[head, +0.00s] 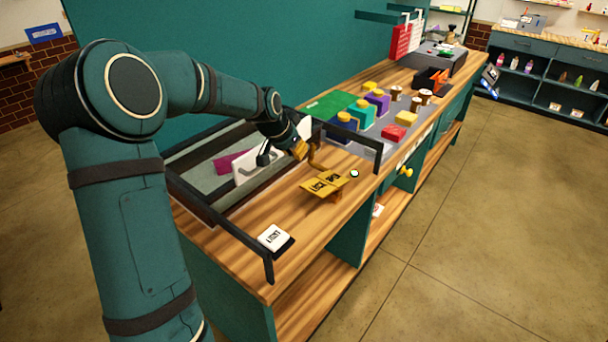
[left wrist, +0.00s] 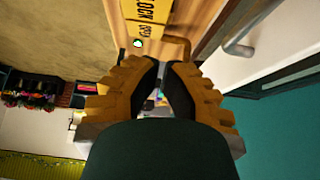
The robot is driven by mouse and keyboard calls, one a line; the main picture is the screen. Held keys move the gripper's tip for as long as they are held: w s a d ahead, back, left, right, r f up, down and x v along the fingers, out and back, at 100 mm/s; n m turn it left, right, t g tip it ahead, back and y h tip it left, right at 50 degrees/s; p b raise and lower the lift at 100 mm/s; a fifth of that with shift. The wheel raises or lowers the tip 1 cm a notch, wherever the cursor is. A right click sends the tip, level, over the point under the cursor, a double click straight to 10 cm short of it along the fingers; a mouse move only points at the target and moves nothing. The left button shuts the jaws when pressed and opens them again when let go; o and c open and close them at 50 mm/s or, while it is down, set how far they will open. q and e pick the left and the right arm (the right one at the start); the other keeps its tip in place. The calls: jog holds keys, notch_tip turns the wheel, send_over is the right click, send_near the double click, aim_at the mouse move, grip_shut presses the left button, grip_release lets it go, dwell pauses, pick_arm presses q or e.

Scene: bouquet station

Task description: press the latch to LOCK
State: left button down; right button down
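The yellow latch plate (head: 325,188) lies on the wooden counter with two dark-lettered labels. In the left wrist view the plate (left wrist: 143,22) reads LOCK and OPEN. A bent brass latch lever (head: 315,160) rises beside the plate; it also shows in the left wrist view (left wrist: 178,42). A small round indicator (head: 354,173) with a green centre is near the plate's right end. My left gripper (head: 301,150) is just above the lever, its yellow fingertips close together and holding nothing visible. I cannot tell whether it touches the lever. My right gripper is not in view.
A white LIGHT switch (head: 273,238) is at the counter's near end. A dark-framed case (head: 200,187) with a white handled panel stands behind the latch. Coloured blocks (head: 362,113) stand on a grey tray further along. The counter's front edge is close to the plate.

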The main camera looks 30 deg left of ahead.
pick_arm(q)
jog(key=shift+s, duration=0.1)
jog(key=shift+f, duration=0.1)
send_over(308, 184)
jog(key=f, duration=0.5)
jog(key=s+f, duration=0.1)
jog(key=f, duration=0.2)
jog(key=shift+f, duration=0.15)
notch_tip(308, 184, down, 2)
jog(key=shift+s+a+f, duration=0.1)
jog(key=shift+s+f, duration=0.05)
jog(key=shift+f, duration=0.1)
jog(key=shift+s+f, duration=0.2)
jog(key=shift+f, duration=0.55)
